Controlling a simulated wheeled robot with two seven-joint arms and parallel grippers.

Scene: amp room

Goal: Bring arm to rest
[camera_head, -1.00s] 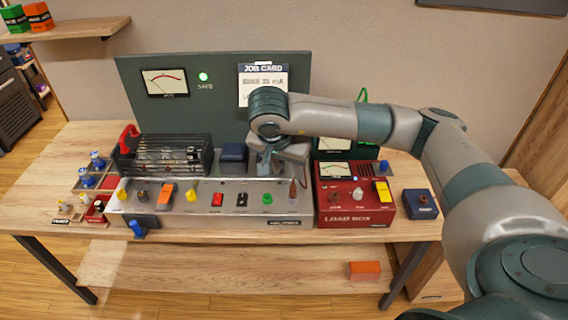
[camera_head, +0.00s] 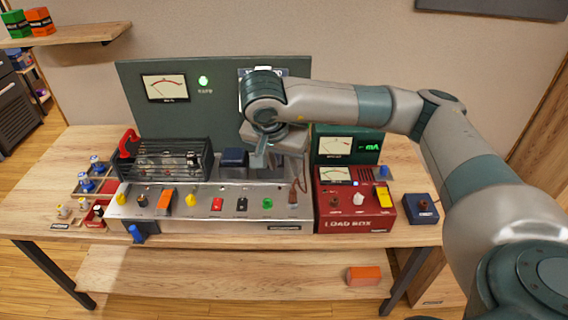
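My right arm comes in from the right and reaches over the bench. My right gripper (camera_head: 262,160) hangs above the back right part of the grey amplifier chassis (camera_head: 215,224), in front of the dark green panel. Its fingers point down and are partly hidden by its own wrist, so I cannot tell whether they are open or shut. It appears clear of the knobs and switches. My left arm and gripper are not in view.
A black cage of tubes (camera_head: 165,160) sits left of the gripper. A job card (camera_head: 246,74) is mostly hidden by my wrist. The wooden bench (camera_head: 50,185) has free room at its left.

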